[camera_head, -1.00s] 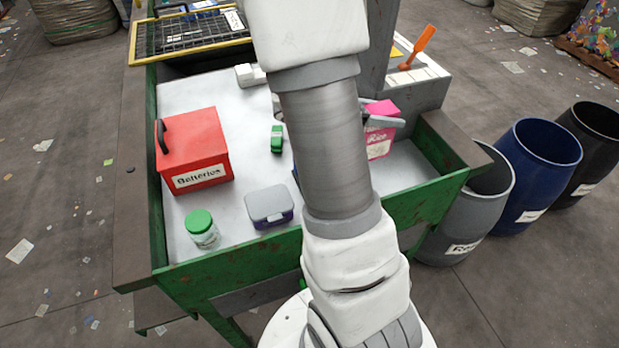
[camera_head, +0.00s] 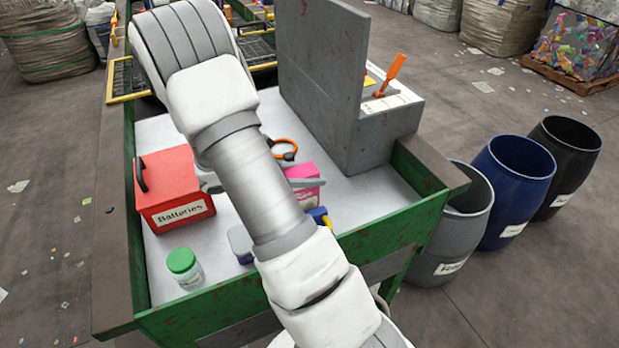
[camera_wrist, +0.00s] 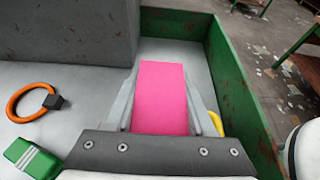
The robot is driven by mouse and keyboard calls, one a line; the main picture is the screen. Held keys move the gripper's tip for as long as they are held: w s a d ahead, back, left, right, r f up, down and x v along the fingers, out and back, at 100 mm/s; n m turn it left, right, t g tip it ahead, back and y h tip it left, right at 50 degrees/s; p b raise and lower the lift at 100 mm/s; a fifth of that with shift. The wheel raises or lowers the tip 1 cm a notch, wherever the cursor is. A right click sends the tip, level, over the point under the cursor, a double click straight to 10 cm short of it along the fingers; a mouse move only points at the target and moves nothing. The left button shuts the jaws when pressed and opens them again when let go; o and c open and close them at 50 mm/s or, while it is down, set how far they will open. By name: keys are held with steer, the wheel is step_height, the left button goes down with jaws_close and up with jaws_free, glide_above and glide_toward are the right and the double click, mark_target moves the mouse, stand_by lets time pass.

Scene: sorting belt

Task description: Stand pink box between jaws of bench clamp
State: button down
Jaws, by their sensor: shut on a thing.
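The pink box (camera_head: 304,188) shows beside my arm in the head view, near the right front of the sorting table. In the wrist view the pink box (camera_wrist: 161,92) stretches away from the palm between two grey fingers. My gripper (camera_wrist: 163,105) is shut on it, one finger along each side. In the head view my arm hides most of my gripper and part of the box. I cannot tell whether the box touches the table. I cannot make out the bench clamp for certain in either current view.
A grey block with an upright panel (camera_head: 322,60) stands behind the box. Beside it lies an orange ring (camera_wrist: 30,100). A green item (camera_wrist: 32,158) is at lower left. A red Batteries box (camera_head: 172,190) and a green-lidded jar (camera_head: 184,268) stand left. Green walls (camera_head: 425,170) edge the table.

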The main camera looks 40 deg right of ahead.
steer(key=shift+f, duration=0.65)
steer(key=shift+f, duration=0.15)
steer(key=shift+c, duration=1.2)
jaws_free()
